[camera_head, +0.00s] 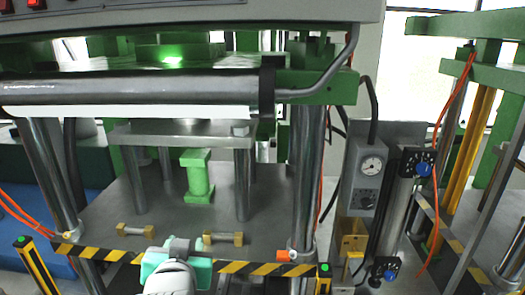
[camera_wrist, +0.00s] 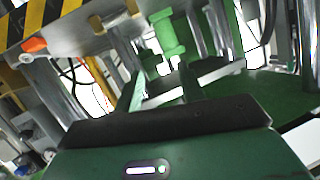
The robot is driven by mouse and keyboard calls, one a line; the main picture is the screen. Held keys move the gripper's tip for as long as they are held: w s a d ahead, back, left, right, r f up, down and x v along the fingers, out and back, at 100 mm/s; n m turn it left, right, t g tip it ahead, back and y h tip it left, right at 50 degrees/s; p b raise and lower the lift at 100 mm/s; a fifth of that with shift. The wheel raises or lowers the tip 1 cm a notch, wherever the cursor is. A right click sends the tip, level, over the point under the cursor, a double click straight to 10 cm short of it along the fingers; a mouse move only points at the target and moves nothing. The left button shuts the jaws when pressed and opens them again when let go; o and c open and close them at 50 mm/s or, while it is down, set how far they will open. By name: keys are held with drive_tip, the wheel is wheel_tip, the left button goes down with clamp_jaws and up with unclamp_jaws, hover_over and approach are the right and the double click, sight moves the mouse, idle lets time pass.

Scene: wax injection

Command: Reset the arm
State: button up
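My gripper (camera_wrist: 161,82) shows in the wrist view with its two green fingers apart. Nothing is visible between them except the background. In the head view my arm's pale wrist end (camera_head: 172,279) is at the bottom middle, in front of the press's striped front edge. The fingertips cannot be made out there. The press (camera_head: 265,220) stands ahead, with a green pillar block (camera_head: 197,174) upright on its lower plate. The block also shows in the wrist view (camera_wrist: 168,35), beyond the fingers.
Two small brass-ended pieces lie on the plate, left (camera_head: 136,230) and right (camera_head: 223,239). Steel columns rise on both sides, below a heavy upper crosspiece (camera_head: 130,90). A gauge box (camera_head: 366,175) and cylinder (camera_head: 400,210) stand at right. Orange hoses hang at both sides.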

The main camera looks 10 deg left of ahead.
drive_tip(key=s+d+r+m+t+h, duration=0.15)
drive_tip(key=s+d+r+t, duration=0.35)
drive_tip(key=s+d+r, duration=0.55)
drive_tip(key=s+d+r+t+h, duration=0.3)
drive_tip(key=s+d+r+t, duration=0.35)
drive_tip(key=d+r, duration=0.65)
wheel_tip(320, 180, up, 17)
drive_tip(key=s+p, duration=0.2)
drive_tip(key=p, duration=1.4)
wheel_tip(320, 180, down, 56)
drive_tip(key=b, duration=5.5)
drive_tip(key=shift+d+h+b, duration=0.2)
drive_tip(key=shift+h+b, duration=0.15)
drive_tip(key=shift+h, duration=0.1)
